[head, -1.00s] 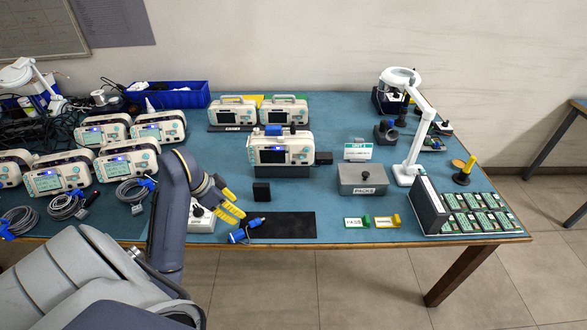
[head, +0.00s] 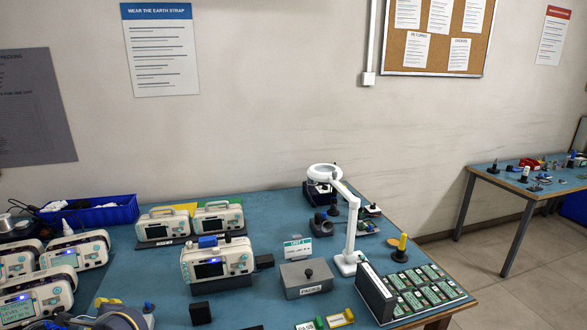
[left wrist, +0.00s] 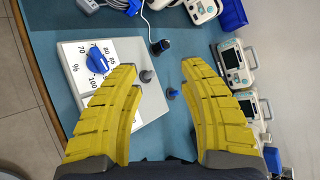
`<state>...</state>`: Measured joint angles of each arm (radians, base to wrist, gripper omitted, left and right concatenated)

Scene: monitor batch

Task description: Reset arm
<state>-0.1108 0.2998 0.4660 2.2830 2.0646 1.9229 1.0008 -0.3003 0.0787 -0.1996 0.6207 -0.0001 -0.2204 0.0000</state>
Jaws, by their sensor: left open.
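My left gripper (left wrist: 162,95) fills the lower middle of the left wrist view. Its two yellow ridged fingers are spread apart with nothing between them. Below it lies a white box (left wrist: 152,108) with a blue knob (left wrist: 97,61) and a printed percent scale, partly hidden by the left finger. In the head view only a piece of my left arm (head: 122,318) shows at the bottom left edge; its fingers are mostly cut off or hidden. My right gripper is in neither view.
Patient monitors (head: 40,300) crowd the bench's left side. One monitor (head: 216,263) stands mid-bench, beside a grey PACKS box (head: 306,279). A white magnifier lamp (head: 348,225) and a rack of green boards (head: 425,287) are at right. A blue bin (head: 95,212) is behind.

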